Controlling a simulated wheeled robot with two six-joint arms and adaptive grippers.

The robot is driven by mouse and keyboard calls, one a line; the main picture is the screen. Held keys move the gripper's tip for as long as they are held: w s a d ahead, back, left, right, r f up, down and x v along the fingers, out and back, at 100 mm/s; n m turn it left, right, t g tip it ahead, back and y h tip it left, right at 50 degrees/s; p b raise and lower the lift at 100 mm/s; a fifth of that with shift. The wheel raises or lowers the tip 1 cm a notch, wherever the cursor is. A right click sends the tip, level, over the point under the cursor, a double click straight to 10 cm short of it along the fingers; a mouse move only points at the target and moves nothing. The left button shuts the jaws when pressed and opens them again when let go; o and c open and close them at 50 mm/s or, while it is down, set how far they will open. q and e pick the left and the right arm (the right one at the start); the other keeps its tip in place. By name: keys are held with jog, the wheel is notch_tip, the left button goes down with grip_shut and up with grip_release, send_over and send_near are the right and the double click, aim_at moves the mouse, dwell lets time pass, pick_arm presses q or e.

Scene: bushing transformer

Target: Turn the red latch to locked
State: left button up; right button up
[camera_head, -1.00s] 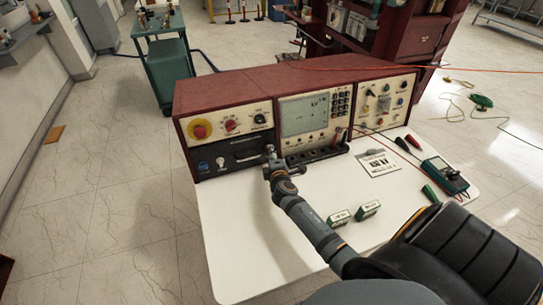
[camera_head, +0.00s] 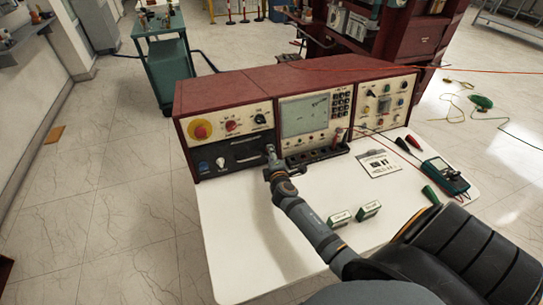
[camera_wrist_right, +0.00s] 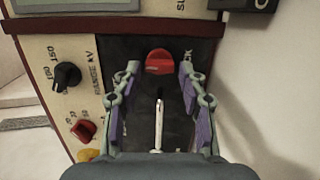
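The red latch (camera_wrist_right: 159,62) sits on a dark panel in the right wrist view, with part of a label beside it. My right gripper (camera_wrist_right: 159,80) is open, with one finger on each side of the latch and a visible gap to each. A pale upright rod or slot (camera_wrist_right: 159,122) lies below the latch, between the fingers. In the head view my right gripper (camera_head: 270,160) is at the front of the red-topped console (camera_head: 235,92), beside its dark drawer-like panel (camera_head: 235,150). The latch cannot be made out there. My left gripper is not in view.
A black knob (camera_wrist_right: 67,75) and a red knob (camera_wrist_right: 84,130) are left of the gripper in the wrist view.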

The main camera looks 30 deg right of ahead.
jog(key=shift+s, duration=0.1)
jog(key=v, duration=1.2)
